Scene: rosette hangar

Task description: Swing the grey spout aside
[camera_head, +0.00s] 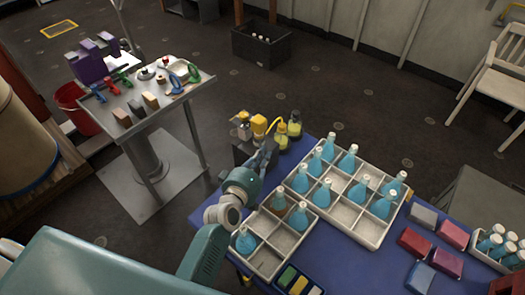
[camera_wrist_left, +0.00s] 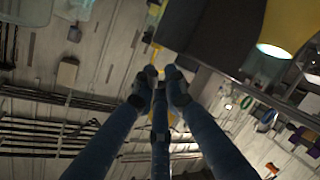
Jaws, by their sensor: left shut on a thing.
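A thin curved yellow spout (camera_head: 274,124) shows at the far left corner of the blue table, among yellow-topped bottles. I cannot make out a grey spout. My left gripper (camera_head: 268,153) is just below and in front of the yellow spout. In the left wrist view the dark fingers of my left gripper (camera_wrist_left: 159,76) are nearly together, with a narrow yellow piece (camera_wrist_left: 157,48) running down between their tips. The fingers are shut on this piece, which looks like the spout; its held part is mostly hidden. My right gripper is not in view.
A white divided crate (camera_head: 372,236) with several blue bottles and a smaller crate (camera_head: 266,268) stand close to my left arm. Red and grey blocks (camera_head: 415,242) lie at the right. A metal table (camera_head: 180,112) with tools stands to the left, across open floor.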

